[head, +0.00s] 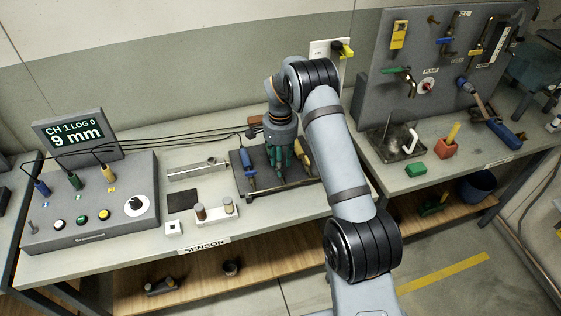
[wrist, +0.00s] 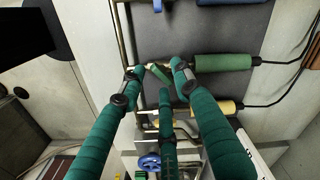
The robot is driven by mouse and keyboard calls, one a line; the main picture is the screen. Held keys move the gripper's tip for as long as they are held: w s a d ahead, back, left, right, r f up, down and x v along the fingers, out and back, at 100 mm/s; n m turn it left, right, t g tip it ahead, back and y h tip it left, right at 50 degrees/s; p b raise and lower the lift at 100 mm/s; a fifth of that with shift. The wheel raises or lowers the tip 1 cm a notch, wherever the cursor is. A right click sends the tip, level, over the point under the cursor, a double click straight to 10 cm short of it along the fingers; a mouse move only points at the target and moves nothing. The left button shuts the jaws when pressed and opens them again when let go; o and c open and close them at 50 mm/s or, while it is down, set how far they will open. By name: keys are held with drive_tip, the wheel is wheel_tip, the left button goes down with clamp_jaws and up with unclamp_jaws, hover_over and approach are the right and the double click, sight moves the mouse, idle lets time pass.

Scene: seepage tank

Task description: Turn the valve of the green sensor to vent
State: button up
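The green sensor (wrist: 222,62) lies on a dark grey tray in the wrist view, its cable running to the right. A small green valve lever (wrist: 158,74) shows at its left end, slanted, between my fingertips. My gripper (wrist: 156,74) has teal-wrapped fingers that are spread apart, one on each side of the lever, with a third finger below. I cannot tell whether any finger touches the lever. In the head view my gripper (head: 281,160) points down over the tray (head: 262,188) and hides most of the green sensor.
The blue sensor (head: 247,166) lies left of my gripper and the yellow sensor (head: 303,156) lies close on its right. Cables run behind to a console (head: 92,205) and a display (head: 75,135) reading "CH 1 LOG 0, 9 mm". A pegboard of fittings (head: 450,90) stands at right.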

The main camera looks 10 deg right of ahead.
drive_tip(key=shift+c, duration=0.9)
clamp_jaws()
drive_tip(key=shift+f+m+b, duration=0.15)
drive_tip(key=shift+m+b, duration=0.15)
drive_tip(key=shift+b, duration=0.3)
drive_tip(key=shift+m+b, duration=0.3)
drive_tip(key=shift+b, duration=0.1)
drive_tip(key=m+b, duration=0.2)
drive_tip(key=shift+f+b, duration=0.15)
drive_tip(key=shift+b, duration=0.25)
drive_tip(key=m+b, duration=0.3)
drive_tip(key=m, duration=0.1)
drive_tip(key=shift+a+r+m+b, duration=0.1)
drive_tip(key=shift+r+m+b, duration=0.15)
drive_tip(key=shift+m+b, duration=0.55)
drive_tip(key=shift+r, duration=0.1)
